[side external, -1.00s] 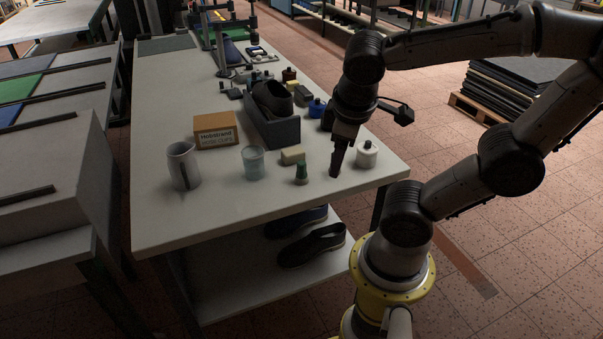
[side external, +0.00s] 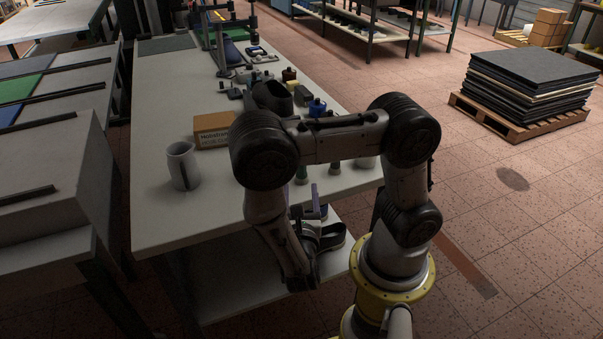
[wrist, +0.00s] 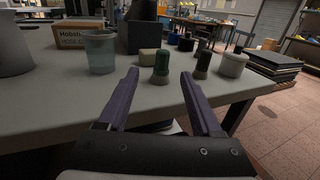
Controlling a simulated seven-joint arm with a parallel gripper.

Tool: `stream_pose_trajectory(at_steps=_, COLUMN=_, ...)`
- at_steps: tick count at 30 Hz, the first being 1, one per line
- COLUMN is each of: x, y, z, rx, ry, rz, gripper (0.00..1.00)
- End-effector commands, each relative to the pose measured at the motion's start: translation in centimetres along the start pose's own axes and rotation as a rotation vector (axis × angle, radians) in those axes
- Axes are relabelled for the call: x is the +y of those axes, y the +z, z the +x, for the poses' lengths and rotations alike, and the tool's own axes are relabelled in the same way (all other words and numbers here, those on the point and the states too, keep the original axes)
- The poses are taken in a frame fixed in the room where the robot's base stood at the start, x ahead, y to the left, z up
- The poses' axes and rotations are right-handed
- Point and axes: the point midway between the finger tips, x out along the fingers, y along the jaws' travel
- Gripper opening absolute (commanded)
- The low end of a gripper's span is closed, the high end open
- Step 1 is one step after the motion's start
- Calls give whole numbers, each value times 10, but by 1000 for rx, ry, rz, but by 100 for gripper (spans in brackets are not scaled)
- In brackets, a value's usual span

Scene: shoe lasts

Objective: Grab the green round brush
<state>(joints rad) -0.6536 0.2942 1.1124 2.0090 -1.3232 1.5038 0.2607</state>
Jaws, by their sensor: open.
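The green round brush (wrist: 161,63) stands upright near the table's front edge, green on top with a darker lower part. In the side view only a part of the green brush (side external: 302,174) shows below my arm. My gripper (wrist: 160,76) is open and empty. In the wrist view its two purple fingers point toward the brush, which appears between and beyond the fingertips, apart from them. In the side view my gripper (side external: 306,200) is low at the table's front edge, partly hidden by my arm.
A dark brush-like piece (wrist: 203,63) and a white jar (wrist: 233,64) stand to the right. A cream block (wrist: 148,57) is close behind left, with a clear cup (wrist: 101,52) farther left. A cardboard box (side external: 212,130) and grey pitcher (side external: 182,165) stand left on the table (side external: 160,215).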

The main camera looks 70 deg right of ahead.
Motion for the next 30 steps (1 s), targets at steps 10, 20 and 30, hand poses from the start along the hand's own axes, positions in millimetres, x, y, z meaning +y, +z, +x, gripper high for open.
stream_pose_trajectory(at_steps=10, x=-2, y=1, z=37, rx=1, ry=-10, rz=3, gripper=66)
stream_pose_trajectory(at_steps=20, x=-2, y=1, z=73, rx=2, ry=-10, rz=4, gripper=66)
stream_pose_trajectory(at_steps=30, x=-2, y=1, z=88, rx=2, ry=-6, rz=5, gripper=66)
